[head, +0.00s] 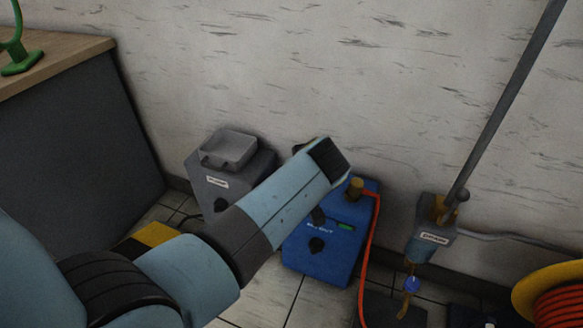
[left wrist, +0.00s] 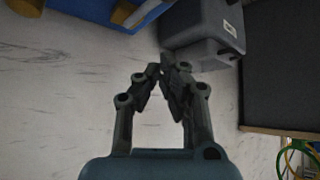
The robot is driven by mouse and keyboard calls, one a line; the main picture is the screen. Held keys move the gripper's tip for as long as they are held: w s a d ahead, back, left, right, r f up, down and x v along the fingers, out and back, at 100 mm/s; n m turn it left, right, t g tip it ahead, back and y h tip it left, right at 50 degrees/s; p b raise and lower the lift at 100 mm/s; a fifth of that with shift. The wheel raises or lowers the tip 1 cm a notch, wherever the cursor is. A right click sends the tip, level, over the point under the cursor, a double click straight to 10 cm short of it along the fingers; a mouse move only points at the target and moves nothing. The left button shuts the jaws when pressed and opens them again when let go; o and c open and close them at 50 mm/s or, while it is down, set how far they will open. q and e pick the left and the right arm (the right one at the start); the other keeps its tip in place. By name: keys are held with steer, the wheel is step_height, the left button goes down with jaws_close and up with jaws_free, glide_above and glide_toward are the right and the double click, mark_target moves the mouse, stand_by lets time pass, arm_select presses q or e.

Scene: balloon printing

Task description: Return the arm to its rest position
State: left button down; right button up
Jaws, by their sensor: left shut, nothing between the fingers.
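My left arm (head: 290,195) comes in from the left in the head view and reaches up across the middle, its dark end near the wall. It hides part of the blue machine and the grey machine. The gripper's fingers cannot be made out in the head view. In the left wrist view my left gripper (left wrist: 161,76) is shut and empty, its dark fingertips together. The grey machine appears beyond the tips there, and I see no contact with it. My right gripper is in neither view.
A grey machine with a tray (head: 228,150) and a blue machine (head: 318,255) with an orange hose (head: 369,250) stand by the wall. A grey pole (head: 505,100) and a yellow reel (head: 530,290) are at right. A wood-topped counter (head: 60,60) is at left.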

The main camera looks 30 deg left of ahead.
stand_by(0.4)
arm_select(q)
steer(key=s+a+f+m+g+p, duration=0.2)
steer(key=s+a+f+g, duration=0.1)
steer(key=s+f, duration=1.1)
steer(key=s+f+m+g+h, duration=0.1)
steer(key=s+f+m, duration=0.3)
steer(key=s, duration=1.5)
steer(key=s+f+m+g+h+p, duration=0.1)
steer(key=s+f+m+h, duration=0.2)
steer(key=s+f, duration=0.5)
steer(key=shift+s+a+m+h, duration=0.25)
steer(key=shift+s+m+h, duration=0.25)
steer(key=shift+s, duration=5.2)
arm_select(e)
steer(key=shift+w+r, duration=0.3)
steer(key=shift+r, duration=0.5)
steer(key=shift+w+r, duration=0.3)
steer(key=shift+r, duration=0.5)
